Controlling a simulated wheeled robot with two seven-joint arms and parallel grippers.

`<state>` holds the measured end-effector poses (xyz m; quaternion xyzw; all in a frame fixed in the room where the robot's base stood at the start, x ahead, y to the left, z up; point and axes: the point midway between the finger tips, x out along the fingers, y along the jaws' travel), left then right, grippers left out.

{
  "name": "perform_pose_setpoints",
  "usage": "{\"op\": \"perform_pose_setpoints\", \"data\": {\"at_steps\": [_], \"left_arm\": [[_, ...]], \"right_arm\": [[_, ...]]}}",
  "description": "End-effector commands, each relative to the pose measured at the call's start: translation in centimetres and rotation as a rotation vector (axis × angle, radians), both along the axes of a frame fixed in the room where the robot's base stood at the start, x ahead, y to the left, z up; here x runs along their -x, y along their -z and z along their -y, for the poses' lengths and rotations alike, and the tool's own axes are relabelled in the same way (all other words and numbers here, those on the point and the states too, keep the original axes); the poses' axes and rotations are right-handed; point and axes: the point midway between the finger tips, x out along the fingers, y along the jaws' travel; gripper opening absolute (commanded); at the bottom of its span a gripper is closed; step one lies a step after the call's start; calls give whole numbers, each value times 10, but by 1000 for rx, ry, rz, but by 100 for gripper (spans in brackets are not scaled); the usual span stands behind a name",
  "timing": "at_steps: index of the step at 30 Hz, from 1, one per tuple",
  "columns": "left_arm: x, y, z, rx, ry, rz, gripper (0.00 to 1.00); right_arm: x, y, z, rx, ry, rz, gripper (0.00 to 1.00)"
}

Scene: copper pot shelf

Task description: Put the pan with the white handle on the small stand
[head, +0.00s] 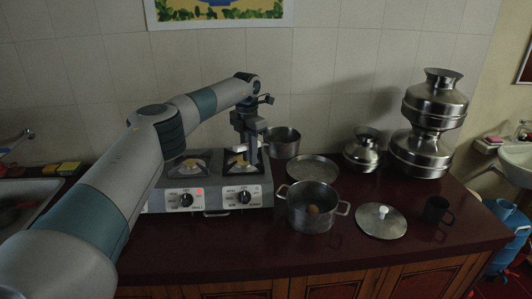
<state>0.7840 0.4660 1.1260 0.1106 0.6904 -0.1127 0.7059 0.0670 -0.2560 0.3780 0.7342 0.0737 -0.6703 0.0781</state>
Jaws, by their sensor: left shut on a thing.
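The pan (284,145), a grey metal vessel, is at the back of the counter, just right of the stove. My left gripper (254,158) points down at the pan's left side, over the right part of the stove, and is shut on it. The white handle does not show clearly; the gripper covers that side. I cannot tell whether the pan's base touches the counter. I cannot make out for sure which thing is the small stand; a round flat metal plate (313,168) lies in front and right of the pan. My right gripper is out of view.
A two-burner stove (217,198) stands beneath my left arm. A two-handled pot (310,218) with a brown round thing inside stands in front of the plate. A lid (383,222), a dark mug (436,210) and metal jars (420,150) are at right. The front counter edge is clear.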

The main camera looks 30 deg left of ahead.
Motion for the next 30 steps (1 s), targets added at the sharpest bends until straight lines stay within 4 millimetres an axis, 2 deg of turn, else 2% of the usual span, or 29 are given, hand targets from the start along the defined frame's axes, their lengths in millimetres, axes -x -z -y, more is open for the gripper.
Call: {"op": "perform_pose_setpoints", "data": {"at_steps": [5, 8, 14, 18, 23, 30], "left_arm": [[2, 2, 24, 2, 174, 5, 0], [7, 4, 46, 2, 339, 7, 0], [30, 10, 101, -1, 781, 11, 0], [56, 15, 141, -3, 1119, 13, 0], [95, 21, 181, -3, 1504, 13, 0], [168, 31, 228, -6, 2084, 11, 0]], "right_arm": [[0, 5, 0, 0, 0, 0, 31], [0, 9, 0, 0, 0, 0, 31], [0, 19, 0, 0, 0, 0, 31], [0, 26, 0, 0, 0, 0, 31], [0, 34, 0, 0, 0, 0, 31], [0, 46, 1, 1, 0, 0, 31]]}}
